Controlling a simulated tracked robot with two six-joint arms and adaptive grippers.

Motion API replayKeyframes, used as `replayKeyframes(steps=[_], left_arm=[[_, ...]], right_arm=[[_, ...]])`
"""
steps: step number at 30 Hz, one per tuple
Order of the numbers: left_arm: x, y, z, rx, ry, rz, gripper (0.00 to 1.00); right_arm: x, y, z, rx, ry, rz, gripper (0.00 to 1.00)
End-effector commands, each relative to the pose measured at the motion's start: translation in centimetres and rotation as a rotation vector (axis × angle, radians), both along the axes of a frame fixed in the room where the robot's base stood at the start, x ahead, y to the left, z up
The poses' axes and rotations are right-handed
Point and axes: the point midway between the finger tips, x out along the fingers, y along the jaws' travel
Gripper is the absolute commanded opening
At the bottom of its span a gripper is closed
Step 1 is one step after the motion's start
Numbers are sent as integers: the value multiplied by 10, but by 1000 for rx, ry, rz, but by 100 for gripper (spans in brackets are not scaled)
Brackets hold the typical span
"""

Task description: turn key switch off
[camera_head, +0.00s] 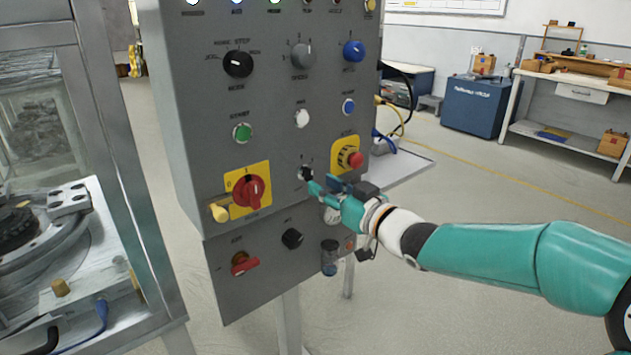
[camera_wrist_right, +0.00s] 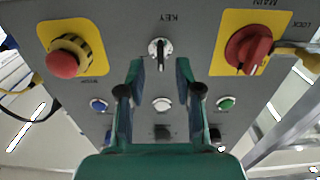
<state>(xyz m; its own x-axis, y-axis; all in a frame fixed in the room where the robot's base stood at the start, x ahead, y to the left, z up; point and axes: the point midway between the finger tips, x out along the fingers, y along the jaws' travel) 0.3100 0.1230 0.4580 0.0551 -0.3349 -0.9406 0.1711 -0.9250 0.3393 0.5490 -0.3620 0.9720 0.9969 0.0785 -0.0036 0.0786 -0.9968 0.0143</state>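The key switch (camera_head: 306,173) is a small dark key in a silvery round lock on the grey control panel, left of the emergency stop. In the right wrist view the key switch (camera_wrist_right: 160,49) sits under the upside-down KEY label, its dark grip roughly vertical. My right gripper (camera_head: 325,186) is close to the panel, just right of and below the key. In the wrist view the right gripper (camera_wrist_right: 161,72) is open, with a finger to either side of the key's line and nothing between them. The tips appear short of the key. My left gripper is not in view.
The red emergency stop (camera_head: 350,158) and the red main switch (camera_head: 249,191) flank the key. A yellow padlock (camera_head: 219,212) hangs by the main switch. Knobs and buttons fill the panel above and below. A glazed machine enclosure stands at left; open floor lies right.

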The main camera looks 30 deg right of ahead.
Motion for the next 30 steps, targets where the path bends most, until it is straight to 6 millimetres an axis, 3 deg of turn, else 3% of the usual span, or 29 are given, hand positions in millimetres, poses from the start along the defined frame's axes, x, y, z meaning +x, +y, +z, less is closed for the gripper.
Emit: replayKeyframes(steps=[6,12,30], left_arm=[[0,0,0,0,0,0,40],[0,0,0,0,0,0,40],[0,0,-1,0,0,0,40]], right_arm=[[-45,-4,-1,-2,2,-4,34],[-69,-6,-2,-1,4,-2,34],[-74,-5,-2,0,4,1,34]])
